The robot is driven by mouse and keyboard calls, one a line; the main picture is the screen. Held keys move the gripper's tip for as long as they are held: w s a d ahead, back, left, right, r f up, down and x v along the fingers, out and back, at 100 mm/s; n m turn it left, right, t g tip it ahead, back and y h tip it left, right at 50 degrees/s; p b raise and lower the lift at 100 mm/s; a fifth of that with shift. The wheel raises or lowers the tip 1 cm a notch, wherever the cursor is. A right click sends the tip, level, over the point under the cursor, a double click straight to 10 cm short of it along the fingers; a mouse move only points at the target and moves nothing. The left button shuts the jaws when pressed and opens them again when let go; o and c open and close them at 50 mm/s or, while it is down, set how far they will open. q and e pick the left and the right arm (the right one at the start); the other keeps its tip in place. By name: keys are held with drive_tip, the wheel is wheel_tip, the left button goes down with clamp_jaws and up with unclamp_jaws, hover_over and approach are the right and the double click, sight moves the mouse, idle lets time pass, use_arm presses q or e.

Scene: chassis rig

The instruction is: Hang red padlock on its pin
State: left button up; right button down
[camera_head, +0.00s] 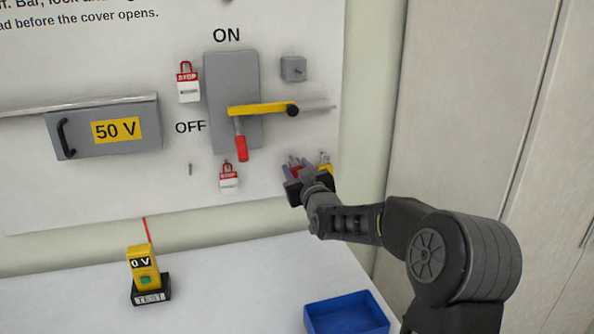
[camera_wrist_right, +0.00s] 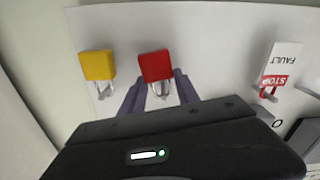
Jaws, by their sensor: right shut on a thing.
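The red padlock (camera_wrist_right: 156,66) is between the two purple-grey fingers of my right gripper (camera_head: 296,168), in front of the white board. In the right wrist view its body and shackle show, with the fingers beside it. My right gripper is shut on it. In the head view only a bit of red shows between the fingers. I cannot tell whether the padlock is clear of the board. A small grey pin (camera_head: 190,169) sticks out below the word OFF. I cannot tell whether it is the padlock's own pin. My left gripper is not in view.
A yellow padlock (camera_head: 325,164) hangs beside my right gripper. STOP tags (camera_head: 228,177) (camera_head: 188,83) are on the board. A switch plate (camera_head: 218,65) carries a yellow bar (camera_head: 258,109) and red handle (camera_head: 241,148). A blue tray (camera_head: 347,315) and a tester (camera_head: 143,267) are on the table.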

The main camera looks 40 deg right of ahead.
drive_tip(key=c, duration=0.8)
unclamp_jaws()
drive_tip(key=b+v, duration=0.2)
drive_tip(key=v, duration=0.5)
drive_tip(key=shift+s+a, duration=0.15)
drive_tip(key=shift+s, duration=0.25)
